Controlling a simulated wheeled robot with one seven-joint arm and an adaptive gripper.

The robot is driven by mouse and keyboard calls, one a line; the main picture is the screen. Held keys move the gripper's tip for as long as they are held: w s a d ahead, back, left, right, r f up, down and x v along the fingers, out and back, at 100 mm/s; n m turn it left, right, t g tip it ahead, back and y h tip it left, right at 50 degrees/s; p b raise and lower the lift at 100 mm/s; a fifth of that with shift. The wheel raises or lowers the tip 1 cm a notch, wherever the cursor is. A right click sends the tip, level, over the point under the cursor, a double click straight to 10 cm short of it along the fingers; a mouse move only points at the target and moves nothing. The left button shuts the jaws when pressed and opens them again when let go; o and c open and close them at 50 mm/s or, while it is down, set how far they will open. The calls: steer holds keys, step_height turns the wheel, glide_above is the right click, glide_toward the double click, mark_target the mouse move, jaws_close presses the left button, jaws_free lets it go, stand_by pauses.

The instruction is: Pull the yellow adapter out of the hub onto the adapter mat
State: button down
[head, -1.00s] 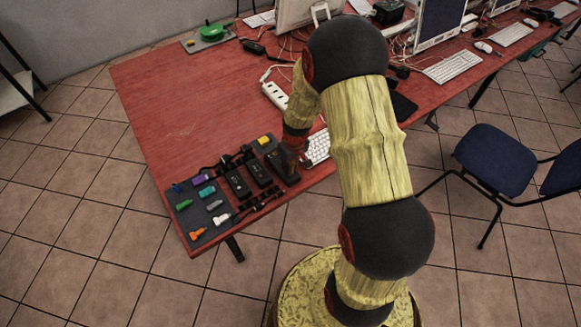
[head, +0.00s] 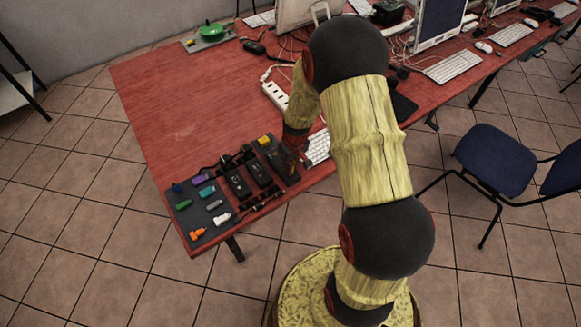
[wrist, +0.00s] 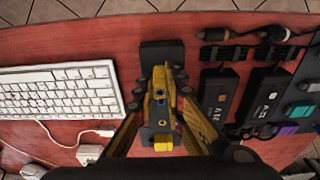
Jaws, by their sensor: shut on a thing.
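The grey hub (wrist: 161,111) lies between my fingers in the wrist view, with small blue ports along its top. The yellow adapter (wrist: 163,143) is at the hub's far end, apart from my fingertips; it also shows in the head view (head: 264,140). My gripper (wrist: 168,83) is shut, apparently on the hub's body, though the contact is partly hidden by the fingers. A black block (wrist: 162,52) is at the hub's near end. The grey adapter mat (head: 203,240) lies left of the gripper in the head view, with several coloured adapters on it.
A white keyboard (wrist: 58,91) lies close beside the hub. Black power bricks (head: 238,183) and dark cables lie on the mat side. A white power strip (head: 275,95) is farther back. The red table (head: 165,105) is clear at the back left.

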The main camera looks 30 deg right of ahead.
steer(key=shift+r, duration=0.3)
steer(key=shift+r+p, duration=1.05)
steer(key=shift+r, duration=0.2)
steer(key=c, duration=2.4)
jaws_free()
jaws_close()
steer(key=shift+a, duration=0.1)
